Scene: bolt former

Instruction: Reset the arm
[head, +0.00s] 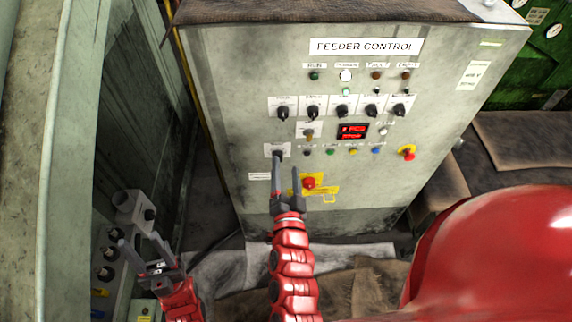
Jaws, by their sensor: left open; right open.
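My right gripper (287,164) is open in front of the grey feeder control panel (240,90). Its left fingertip overlaps the lower left knob (278,152) in the picture; I cannot tell whether it touches. Its right finger shows just left of the red emergency button (309,182) on a yellow plate. My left gripper (139,238) is open and empty at the lower left, beside a small grey box with dark knobs (108,254). Both red arms come up from the bottom of the view.
A grey-green cabinet wall (60,120) stands at left. Brown cloth-like covers (520,150) lie at right.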

